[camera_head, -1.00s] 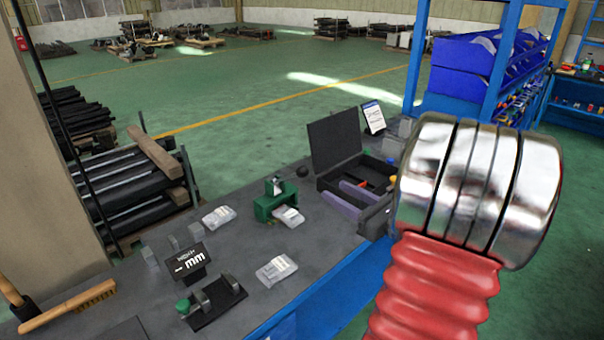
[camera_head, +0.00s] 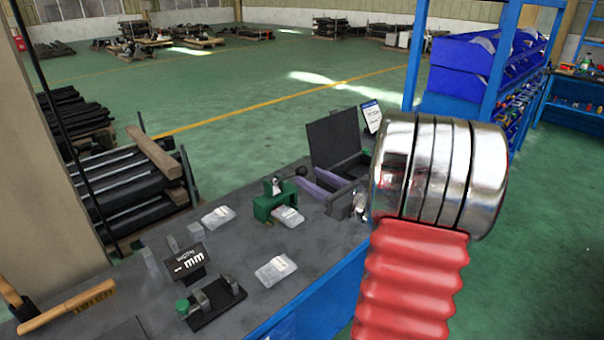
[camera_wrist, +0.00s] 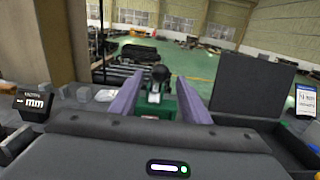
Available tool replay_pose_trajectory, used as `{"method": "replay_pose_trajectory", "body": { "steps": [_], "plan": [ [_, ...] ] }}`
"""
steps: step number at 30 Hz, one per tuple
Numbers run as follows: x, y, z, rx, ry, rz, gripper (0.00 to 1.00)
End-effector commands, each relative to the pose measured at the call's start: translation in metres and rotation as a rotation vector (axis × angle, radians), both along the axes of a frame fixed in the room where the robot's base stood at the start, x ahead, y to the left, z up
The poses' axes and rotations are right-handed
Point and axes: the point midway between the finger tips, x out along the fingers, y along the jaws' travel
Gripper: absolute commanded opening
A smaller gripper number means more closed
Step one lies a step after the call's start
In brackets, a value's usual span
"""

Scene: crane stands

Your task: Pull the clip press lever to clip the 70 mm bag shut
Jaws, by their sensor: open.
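The green clip press (camera_head: 268,205) stands on the dark bench in the head view, its lever ending in a black ball knob (camera_head: 301,171). A clear bag (camera_head: 288,216) lies at the press's front, its mouth end hidden by the press. My gripper (camera_head: 308,177) is open, with purple fingers just right of the knob. In the wrist view the knob (camera_wrist: 160,73) appears centred between the two fingertips, with a gap on each side. The green press (camera_wrist: 152,106) shows below it. I cannot tell whether the knob is between the fingers in depth.
Two more bags (camera_head: 218,216) (camera_head: 275,270) lie on the bench. A black width display (camera_head: 180,263) and a gauge with a green knob (camera_head: 212,303) stand front left. An open black case (camera_head: 334,139) and a sign (camera_wrist: 305,101) are behind my gripper. A brush (camera_head: 68,306) lies at the left.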

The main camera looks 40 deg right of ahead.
Motion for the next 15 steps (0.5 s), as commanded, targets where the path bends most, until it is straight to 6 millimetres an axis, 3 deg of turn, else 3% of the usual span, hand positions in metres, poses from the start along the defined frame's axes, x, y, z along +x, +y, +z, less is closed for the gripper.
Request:
{"method": "replay_pose_trajectory", "body": {
  "steps": [7, 15],
  "plan": [
    [0.035, 0.001, 0.0, 0.0, 0.001, 0.002, 0.42],
    [0.048, 0.001, 0.0, 0.001, 0.0, 0.0, 0.42]
  ]
}}
